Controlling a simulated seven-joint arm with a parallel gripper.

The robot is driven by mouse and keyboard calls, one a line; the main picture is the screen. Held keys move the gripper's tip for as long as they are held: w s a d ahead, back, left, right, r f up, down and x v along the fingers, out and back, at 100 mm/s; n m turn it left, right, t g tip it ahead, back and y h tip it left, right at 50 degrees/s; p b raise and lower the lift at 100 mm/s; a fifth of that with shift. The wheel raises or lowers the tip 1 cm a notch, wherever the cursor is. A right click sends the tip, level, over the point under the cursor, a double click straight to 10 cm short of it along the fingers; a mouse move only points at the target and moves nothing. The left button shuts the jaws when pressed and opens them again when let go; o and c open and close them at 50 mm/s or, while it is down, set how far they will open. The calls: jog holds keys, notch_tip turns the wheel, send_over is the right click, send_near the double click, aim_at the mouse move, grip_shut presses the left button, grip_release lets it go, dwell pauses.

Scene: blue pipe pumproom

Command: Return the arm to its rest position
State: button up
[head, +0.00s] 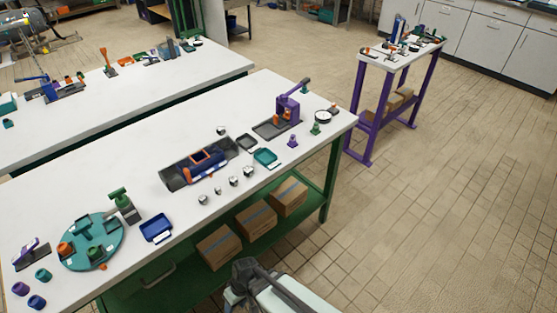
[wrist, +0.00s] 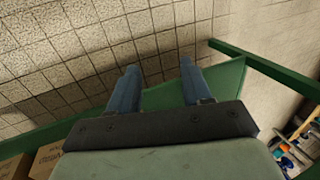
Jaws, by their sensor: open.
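My gripper (wrist: 158,78) shows in the wrist view with its two blue fingers apart and nothing between them. Tiled floor and a green bench frame (wrist: 228,82) lie beyond the fingers; I cannot tell how far off the frame is. In the head view, part of my arm (head: 268,290) shows at the bottom edge, in front of the near bench (head: 120,185). I cannot make out the fingers in that view.
Cardboard boxes (head: 254,220) sit on the green lower shelf. The near bench top holds a teal turntable (head: 76,254), a dark tray with a blue part, and a purple press (head: 288,108). A purple-legged table (head: 375,115) stands beyond. Floor at right is clear.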

jog(key=w+d+f+m+h, duration=0.1)
jog(key=w+d+f+m, duration=0.15)
jog(key=d, duration=0.85)
jog(key=s+d+f+m+g, duration=0.2)
jog(key=s+d, duration=0.3)
jog(key=d, duration=0.6)
jog(key=s+d+f+m+g+h, duration=0.1)
jog(key=s+d+m, duration=0.3)
jog(key=d, duration=0.7)
jog(key=shift+s+d+f+m+g+h, duration=0.35)
jog(key=shift+s+f+g, duration=0.15)
jog(key=shift+f, duration=0.15)
